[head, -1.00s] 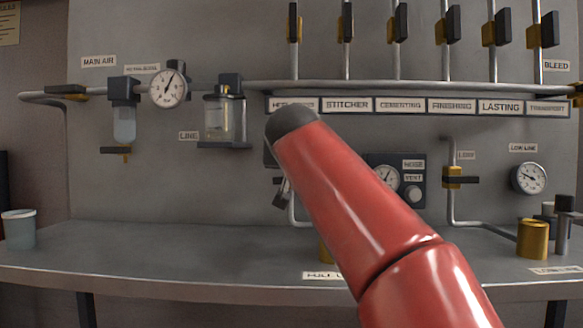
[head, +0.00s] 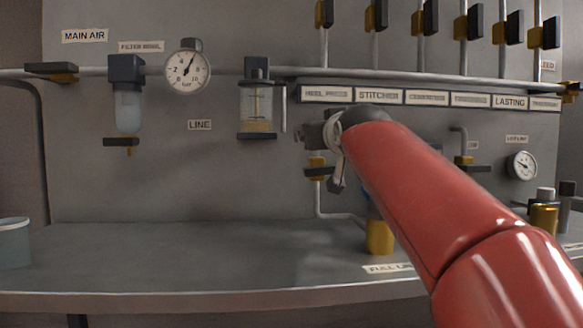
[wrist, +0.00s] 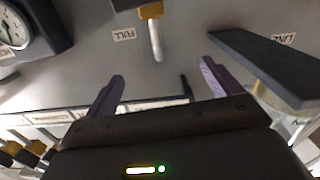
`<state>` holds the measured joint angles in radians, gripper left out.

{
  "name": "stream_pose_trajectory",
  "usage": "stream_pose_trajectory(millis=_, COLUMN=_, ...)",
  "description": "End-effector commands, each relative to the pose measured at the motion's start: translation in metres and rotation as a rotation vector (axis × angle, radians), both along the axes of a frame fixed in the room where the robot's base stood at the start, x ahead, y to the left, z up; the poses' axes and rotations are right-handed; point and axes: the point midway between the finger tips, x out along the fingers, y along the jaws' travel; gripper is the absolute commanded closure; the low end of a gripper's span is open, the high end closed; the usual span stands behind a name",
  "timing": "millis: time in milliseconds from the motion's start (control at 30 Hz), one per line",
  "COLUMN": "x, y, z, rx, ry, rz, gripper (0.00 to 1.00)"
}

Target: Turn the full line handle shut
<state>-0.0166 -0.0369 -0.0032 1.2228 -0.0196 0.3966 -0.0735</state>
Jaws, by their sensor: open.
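The full line valve has a yellow body and a black bar handle (head: 315,171). The handle looks level, crosswise to the upright pipe, in the head view. In the wrist view, which is upside down, the handle (wrist: 128,4) is cut by the top edge, near the FULL label (wrist: 124,34) and a pale pipe end (wrist: 155,45). My gripper (head: 336,172) is beside the valve in the head view, partly hidden by my red arm. In the wrist view my gripper (wrist: 160,88) has its two purple fingers wide apart with nothing between them; the handle lies beyond the fingertips.
A lubricator (head: 257,105) hangs left of the valve; its dark bar (wrist: 265,65) is close to one finger in the wrist view. A gauge (wrist: 14,28) is on the other side.

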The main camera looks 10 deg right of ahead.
Motion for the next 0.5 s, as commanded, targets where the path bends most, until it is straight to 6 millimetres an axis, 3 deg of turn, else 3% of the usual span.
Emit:
stream_pose_trajectory(millis=167, x=-0.002, y=-0.006, z=-0.008, rx=-0.005, ry=-0.013, rz=-0.007, gripper=0.10)
stream_pose_trajectory(millis=500, x=-0.002, y=-0.006, z=-0.071, rx=-0.004, ry=-0.009, rz=-0.006, gripper=0.10)
